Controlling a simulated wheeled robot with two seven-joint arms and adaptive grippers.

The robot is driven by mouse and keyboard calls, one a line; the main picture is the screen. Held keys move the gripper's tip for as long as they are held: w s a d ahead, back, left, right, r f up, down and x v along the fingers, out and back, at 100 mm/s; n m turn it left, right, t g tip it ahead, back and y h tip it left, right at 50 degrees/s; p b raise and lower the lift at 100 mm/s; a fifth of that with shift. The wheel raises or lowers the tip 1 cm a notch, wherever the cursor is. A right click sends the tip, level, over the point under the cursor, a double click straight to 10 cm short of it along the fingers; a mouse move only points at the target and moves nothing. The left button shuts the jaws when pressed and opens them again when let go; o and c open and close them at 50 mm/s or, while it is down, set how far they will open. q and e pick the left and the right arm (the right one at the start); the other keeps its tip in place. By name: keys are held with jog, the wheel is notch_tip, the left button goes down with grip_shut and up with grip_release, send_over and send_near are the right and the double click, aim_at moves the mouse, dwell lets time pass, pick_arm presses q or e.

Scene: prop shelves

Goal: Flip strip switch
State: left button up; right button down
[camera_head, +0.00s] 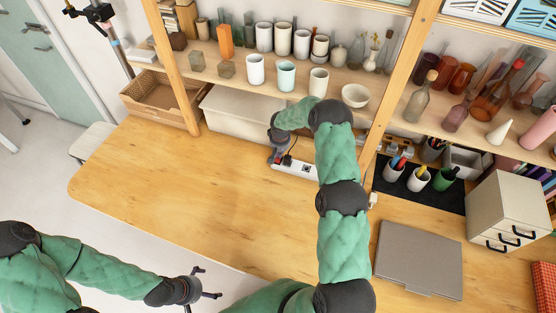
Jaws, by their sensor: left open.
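A white power strip (308,172) lies on the wooden table (190,190), in front of the shelf. A black plug sits in it, and a small reddish spot shows near its left end, probably the switch. My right gripper (276,154) is over the left end of the strip, pointing down. Its fingers are small and partly hidden, so I cannot tell whether they touch the strip or are open. My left gripper (208,287) is open and empty in front of the table's front edge, away from the strip.
A grey laptop (418,258) and drawer box (500,210) are on the right. The table's left part is clear.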

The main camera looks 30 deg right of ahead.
jog(key=shift+s+a+f, duration=0.1)
jog(key=shift+r+p, duration=1.1)
jog(key=shift+r, duration=2.35)
